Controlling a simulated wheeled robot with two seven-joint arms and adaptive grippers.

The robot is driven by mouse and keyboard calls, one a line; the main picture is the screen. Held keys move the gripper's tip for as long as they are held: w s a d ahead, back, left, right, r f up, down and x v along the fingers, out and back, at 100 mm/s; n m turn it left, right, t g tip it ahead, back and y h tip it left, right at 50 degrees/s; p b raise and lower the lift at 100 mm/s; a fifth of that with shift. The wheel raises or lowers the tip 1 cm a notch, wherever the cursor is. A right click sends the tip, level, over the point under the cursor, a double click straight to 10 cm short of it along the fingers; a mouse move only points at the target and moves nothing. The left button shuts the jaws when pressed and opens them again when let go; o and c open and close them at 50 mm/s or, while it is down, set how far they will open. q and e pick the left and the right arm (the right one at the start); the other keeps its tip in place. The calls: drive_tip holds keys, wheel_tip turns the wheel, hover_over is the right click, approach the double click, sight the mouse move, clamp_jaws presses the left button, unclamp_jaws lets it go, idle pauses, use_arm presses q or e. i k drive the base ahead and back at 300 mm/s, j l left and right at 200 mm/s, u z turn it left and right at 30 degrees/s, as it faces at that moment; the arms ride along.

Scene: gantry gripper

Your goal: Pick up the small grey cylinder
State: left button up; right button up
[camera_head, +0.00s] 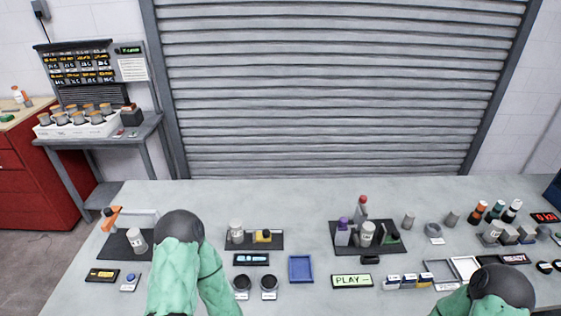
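Two small grey cylinders stand upright on the right half of the table: one grey cylinder (408,220) just right of the dark mat, and another grey cylinder (452,218) further right. A short, wide grey ring-like piece (433,230) sits between them. I cannot tell which cylinder the task means. Neither gripper shows; only dark, rounded joints and green links of my arms come into the bottom of the view, at left and right. Nothing visible touches either cylinder.
The table (310,200) carries dark mats with bottles, a blue tray (301,269), a "PLAY" sign (351,281) and several small parts. Coloured-top bottles (496,211) stand at right. The table's back strip is mostly clear. A grey shutter (330,90) stands behind.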

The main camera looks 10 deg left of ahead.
sight(236, 226)
drive_tip(key=j+u, duration=0.3)
drive_tip(key=u, duration=0.2)
drive_tip(key=j+u, duration=0.3)
drive_tip(key=u, duration=0.2)
